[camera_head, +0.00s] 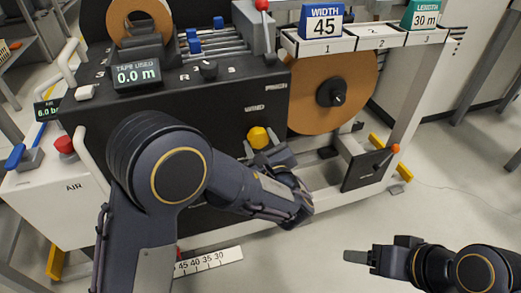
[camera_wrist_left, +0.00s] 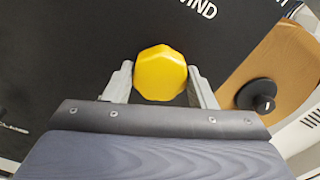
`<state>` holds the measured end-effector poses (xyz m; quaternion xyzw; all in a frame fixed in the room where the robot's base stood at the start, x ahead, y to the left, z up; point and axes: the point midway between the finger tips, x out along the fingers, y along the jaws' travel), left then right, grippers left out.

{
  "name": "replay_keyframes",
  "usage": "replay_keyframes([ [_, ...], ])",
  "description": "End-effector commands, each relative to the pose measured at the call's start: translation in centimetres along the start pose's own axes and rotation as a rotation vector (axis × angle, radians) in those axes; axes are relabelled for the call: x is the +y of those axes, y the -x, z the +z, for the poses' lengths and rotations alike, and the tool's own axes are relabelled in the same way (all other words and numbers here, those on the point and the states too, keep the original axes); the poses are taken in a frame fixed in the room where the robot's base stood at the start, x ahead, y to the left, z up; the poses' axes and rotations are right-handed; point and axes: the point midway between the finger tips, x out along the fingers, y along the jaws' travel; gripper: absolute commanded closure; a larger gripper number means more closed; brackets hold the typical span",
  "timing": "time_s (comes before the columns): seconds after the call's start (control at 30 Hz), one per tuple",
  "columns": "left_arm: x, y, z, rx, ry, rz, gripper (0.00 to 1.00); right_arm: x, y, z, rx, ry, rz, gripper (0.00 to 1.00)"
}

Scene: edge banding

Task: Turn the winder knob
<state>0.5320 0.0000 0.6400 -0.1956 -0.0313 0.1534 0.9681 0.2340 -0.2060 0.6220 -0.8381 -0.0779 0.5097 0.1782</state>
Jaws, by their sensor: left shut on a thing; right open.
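The winder knob (camera_head: 258,137) is yellow and faceted, on the machine's black front panel under the word "WIND". In the left wrist view the knob (camera_wrist_left: 161,73) sits between the two grey fingers of my left gripper (camera_wrist_left: 162,83). My left gripper (camera_head: 262,152) is shut on the knob, one finger on each side. In the head view my left arm and hand hide part of the area below the knob. My right gripper (camera_head: 362,257) is open and empty at the lower right, apart from the machine.
A brown tape roll (camera_head: 325,90) stands right of the knob. A lever with an orange tip (camera_head: 395,148) is at the lower right. A display (camera_head: 137,75) reads 0.0 m. Signs show WIDTH 45 (camera_head: 322,22) and LENGTH 30 m (camera_head: 425,15). Open floor surrounds my right gripper.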

Motion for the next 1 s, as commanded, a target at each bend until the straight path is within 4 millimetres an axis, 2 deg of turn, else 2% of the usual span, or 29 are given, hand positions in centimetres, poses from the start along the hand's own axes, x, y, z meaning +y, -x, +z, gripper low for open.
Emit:
replay_keyframes([
  [0.1, 0.1, 0.1, -0.4, 0.0, 0.077, -0.001, 0.72, 0.6, -1.3, 0.7, 0.0, 0.0, 0.0, 0.34],
  [0.33, 0.1, 0.0, -0.3, 0.002, 0.183, 0.0, 0.72, 1.1, -2.4, 1.2, 0.0, 0.0, 0.0, 0.34],
  [0.93, 0.0, 0.0, -0.1, 0.003, 0.23, 0.001, 0.72, 1.2, -2.7, 1.4, 0.0, 0.0, 0.0, 0.34],
  [0.97, 0.0, 0.0, -0.1, 0.003, 0.23, 0.001, 0.48, 1.2, -2.7, 1.4, 0.0, 0.0, 0.0, 0.34],
  [1.0, 0.0, 0.0, -0.1, 0.003, 0.229, 0.001, 0.43, 1.2, -2.7, 1.4, 0.0, 0.0, 0.0, 0.34],
])
